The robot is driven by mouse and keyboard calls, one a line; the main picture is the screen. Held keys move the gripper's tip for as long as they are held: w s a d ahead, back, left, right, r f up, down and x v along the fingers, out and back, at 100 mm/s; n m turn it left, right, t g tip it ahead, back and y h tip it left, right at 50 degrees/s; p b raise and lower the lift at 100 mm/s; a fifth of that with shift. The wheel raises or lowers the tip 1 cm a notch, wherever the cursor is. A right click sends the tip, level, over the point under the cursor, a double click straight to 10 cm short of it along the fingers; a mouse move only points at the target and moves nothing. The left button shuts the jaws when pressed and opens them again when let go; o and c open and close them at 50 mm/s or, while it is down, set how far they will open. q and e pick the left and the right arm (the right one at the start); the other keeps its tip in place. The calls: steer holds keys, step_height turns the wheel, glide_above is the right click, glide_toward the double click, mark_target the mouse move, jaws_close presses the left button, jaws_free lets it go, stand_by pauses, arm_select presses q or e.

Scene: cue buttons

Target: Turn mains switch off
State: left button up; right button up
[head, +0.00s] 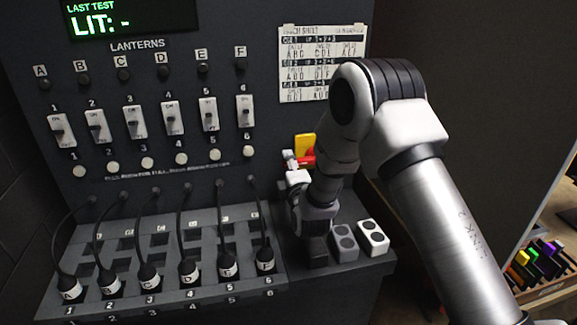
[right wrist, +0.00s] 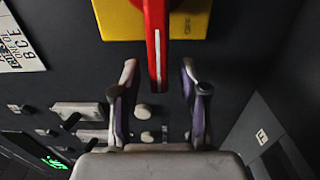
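The mains switch is a red lever (head: 304,162) on a yellow plate (head: 305,143), set on the dark panel right of the lantern switches. In the right wrist view the red lever (right wrist: 156,45) has a white stripe and hangs down from the yellow plate (right wrist: 190,20). My right gripper (head: 290,160) is at the lever and partly hides it in the head view. In the right wrist view my right gripper (right wrist: 159,68) is open, with the lever's end between its fingers and gaps on both sides. My left gripper is not in view.
A row of lantern switches (head: 134,122) and several plugged cables (head: 150,275) fill the panel and ledge on the left. Two blocks, one grey (head: 343,242) and one white (head: 373,237), sit on the ledge below my right gripper. A printed chart (head: 300,40) hangs above.

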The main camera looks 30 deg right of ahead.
steer(key=v, duration=1.2)
steer(key=shift+f, duration=0.1)
